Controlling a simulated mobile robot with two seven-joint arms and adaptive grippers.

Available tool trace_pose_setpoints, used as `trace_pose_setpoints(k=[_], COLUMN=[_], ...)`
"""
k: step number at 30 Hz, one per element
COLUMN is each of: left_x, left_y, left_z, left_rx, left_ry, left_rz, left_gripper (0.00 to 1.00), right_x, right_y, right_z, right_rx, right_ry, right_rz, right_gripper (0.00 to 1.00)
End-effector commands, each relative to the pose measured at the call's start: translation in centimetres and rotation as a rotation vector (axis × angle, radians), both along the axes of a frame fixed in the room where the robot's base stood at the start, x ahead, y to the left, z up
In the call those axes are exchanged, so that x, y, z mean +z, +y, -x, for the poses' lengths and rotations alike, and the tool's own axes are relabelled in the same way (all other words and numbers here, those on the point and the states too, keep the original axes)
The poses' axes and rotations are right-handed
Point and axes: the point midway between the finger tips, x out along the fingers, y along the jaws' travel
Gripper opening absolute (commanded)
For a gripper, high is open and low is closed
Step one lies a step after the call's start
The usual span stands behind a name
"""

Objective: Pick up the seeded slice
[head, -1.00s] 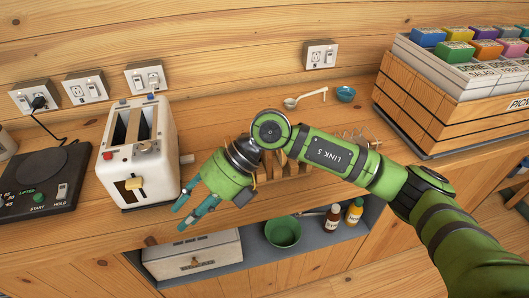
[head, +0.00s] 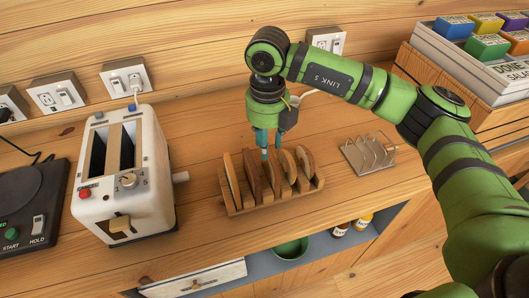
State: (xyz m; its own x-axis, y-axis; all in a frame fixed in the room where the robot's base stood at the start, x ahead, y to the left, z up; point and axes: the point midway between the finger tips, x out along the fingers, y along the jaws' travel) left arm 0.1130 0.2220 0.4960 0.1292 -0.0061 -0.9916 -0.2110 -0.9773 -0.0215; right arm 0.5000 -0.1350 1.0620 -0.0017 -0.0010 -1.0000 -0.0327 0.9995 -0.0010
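Several bread slices stand upright in a wooden rack (head: 240,208) in the middle of the counter. They include a left end slice (head: 232,180), a darker brown slice (head: 253,176) and a pale right end slice (head: 306,161). Seeds are too small to make out, so I cannot tell which slice is the seeded one. My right gripper (head: 267,154) points down over the rack, its teal fingertips at the tops of the middle slices. The fingers look a little apart. Whether a slice is between them is unclear. My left gripper is out of view.
A white toaster (head: 141,190) with two slots stands left of the rack. A wire toast rack (head: 369,154) stands to its right. A black hot plate unit (head: 32,215) is at the far left. A wooden crate (head: 415,66) with coloured boxes is at the right back.

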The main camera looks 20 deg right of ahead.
Motion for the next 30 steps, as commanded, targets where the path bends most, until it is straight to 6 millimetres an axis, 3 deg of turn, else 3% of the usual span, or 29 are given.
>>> trace_pose_setpoints(k=[8,14,18,25,26,27,28,30], left_x=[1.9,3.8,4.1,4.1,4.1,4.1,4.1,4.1], left_y=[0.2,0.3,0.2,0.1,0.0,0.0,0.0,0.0], left_z=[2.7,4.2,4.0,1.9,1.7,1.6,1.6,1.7], left_rx=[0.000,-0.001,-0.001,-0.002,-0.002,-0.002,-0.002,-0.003], left_ry=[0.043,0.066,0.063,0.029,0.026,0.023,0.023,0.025], left_rz=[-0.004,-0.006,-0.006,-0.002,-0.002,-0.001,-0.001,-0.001], left_gripper=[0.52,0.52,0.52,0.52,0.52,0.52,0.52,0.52], right_x=[-2.3,-5.4,-6.8,-7.1,-7.1,-7.1,-7.1,-7.1], right_y=[-0.1,-0.2,-0.2,-0.2,-0.2,-0.2,-0.2,-0.2], right_z=[0.3,0.7,0.7,0.6,0.6,0.6,0.6,0.6], right_rx=[0.000,0.000,0.002,0.002,0.002,0.002,0.002,0.002], right_ry=[0.006,0.006,0.004,0.002,0.002,0.002,0.002,0.002], right_rz=[0.000,0.000,0.000,-0.001,-0.001,-0.001,-0.001,-0.001], right_gripper=[0.36,0.36,0.36,0.36,0.28,0.12,0.05,0.04])
